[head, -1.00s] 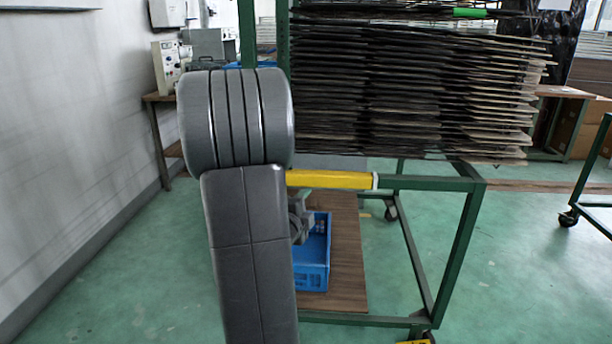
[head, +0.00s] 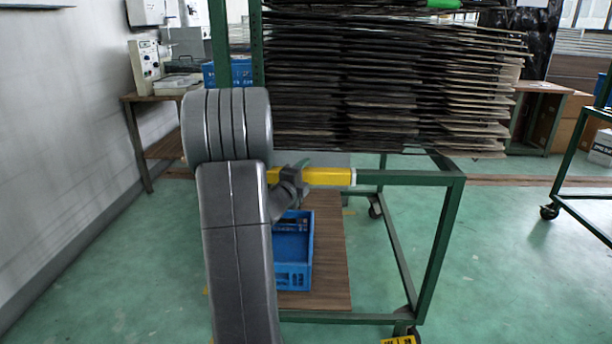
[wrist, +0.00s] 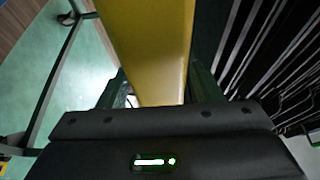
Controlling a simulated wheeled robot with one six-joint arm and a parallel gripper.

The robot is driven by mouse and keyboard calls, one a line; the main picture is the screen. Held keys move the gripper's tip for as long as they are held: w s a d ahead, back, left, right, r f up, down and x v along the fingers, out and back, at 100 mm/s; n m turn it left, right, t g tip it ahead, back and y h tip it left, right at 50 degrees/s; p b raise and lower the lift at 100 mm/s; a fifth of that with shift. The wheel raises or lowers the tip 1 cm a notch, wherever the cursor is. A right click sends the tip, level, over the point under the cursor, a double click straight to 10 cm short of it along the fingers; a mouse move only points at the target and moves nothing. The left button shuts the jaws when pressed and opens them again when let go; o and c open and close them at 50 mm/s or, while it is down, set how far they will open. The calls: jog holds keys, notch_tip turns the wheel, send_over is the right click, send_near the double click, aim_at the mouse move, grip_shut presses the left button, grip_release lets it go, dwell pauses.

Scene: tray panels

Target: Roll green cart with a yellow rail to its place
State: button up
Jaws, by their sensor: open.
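The green cart (head: 441,245) stands in front of me, with a tall stack of dark panels (head: 390,85) on it. Its yellow rail (head: 330,177) runs level along the near side and also shows large in the wrist view (wrist: 150,45). My gripper (head: 291,183) is at the left part of the rail, partly hidden by my own arm. In the wrist view my gripper (wrist: 158,90) is open, with the rail running between its two fingers. I cannot tell whether either finger touches it.
A blue crate (head: 292,255) sits on the cart's wooden lower shelf (head: 330,250). A white wall (head: 60,130) and a workbench (head: 140,135) are on the left. Another green-framed cart (head: 575,165) stands at the right edge. Green floor is open between the carts.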

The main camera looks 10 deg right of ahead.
jog(key=shift+x, duration=0.85)
grip_shut()
